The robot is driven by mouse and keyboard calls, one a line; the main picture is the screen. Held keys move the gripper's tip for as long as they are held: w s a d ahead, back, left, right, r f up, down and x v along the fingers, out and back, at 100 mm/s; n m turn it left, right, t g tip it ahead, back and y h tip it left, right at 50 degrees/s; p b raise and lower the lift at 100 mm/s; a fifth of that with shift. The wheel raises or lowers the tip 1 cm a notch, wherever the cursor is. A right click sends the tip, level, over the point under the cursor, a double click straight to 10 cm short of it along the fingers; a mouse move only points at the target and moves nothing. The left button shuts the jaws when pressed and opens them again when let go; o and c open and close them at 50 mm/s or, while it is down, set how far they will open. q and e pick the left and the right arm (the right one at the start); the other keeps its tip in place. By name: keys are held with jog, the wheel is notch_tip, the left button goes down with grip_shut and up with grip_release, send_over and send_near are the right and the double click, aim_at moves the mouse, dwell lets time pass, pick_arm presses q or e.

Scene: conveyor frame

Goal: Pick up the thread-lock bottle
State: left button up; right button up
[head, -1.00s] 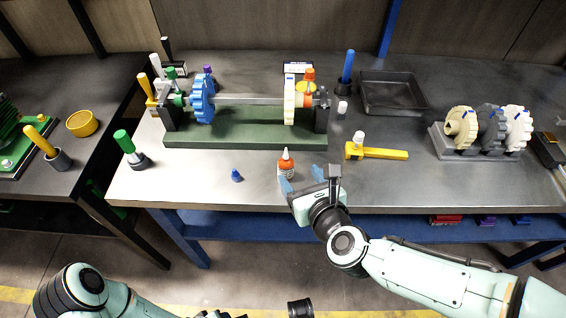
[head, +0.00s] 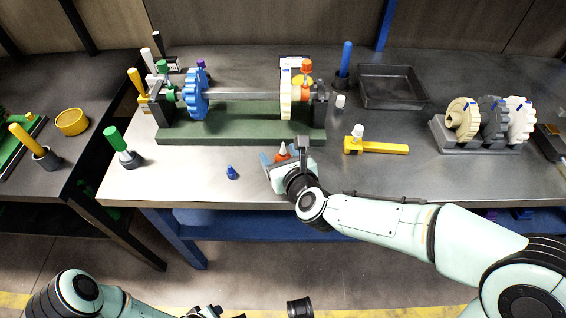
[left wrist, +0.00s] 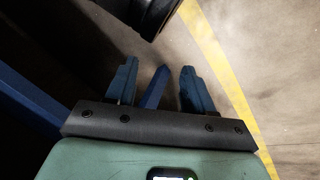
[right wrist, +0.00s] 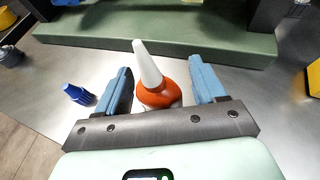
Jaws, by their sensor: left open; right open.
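The thread-lock bottle is orange-red with a white cone nozzle. It stands upright near the table's front edge. In the head view only the top of the bottle (head: 282,152) shows, the rest hidden by my right gripper (head: 283,160). In the right wrist view the bottle (right wrist: 155,85) stands between the two blue fingers of the right gripper (right wrist: 163,85), which is open with gaps visible on both sides. My left gripper (left wrist: 160,85) is open and empty over the floor.
A green base (head: 240,130) with a shaft and gears stands behind the bottle. A dark tray (head: 392,104) and a gear rack (head: 480,147) are farther right. A green-handled tool (head: 117,140) stands at left.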

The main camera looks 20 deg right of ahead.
jog(key=c, duration=1.1)
pick_arm(q)
jog(key=shift+s+r, duration=0.1)
pick_arm(e)
jog(key=shift+r, duration=0.2)
pick_arm(q)
jog(key=s+d+r+m+g+h+p, duration=0.1)
jog(key=s+d+r+g+p, duration=0.3)
jog(key=s+r+p, duration=0.7)
jog(key=shift+s+d+r+h, duration=0.2)
jog(key=shift+s+d+h, duration=0.15)
jog(key=shift+d, duration=0.15)
pick_arm(e)
notch_tip(320, 180, up, 20)
jog(key=shift+f, duration=0.2)
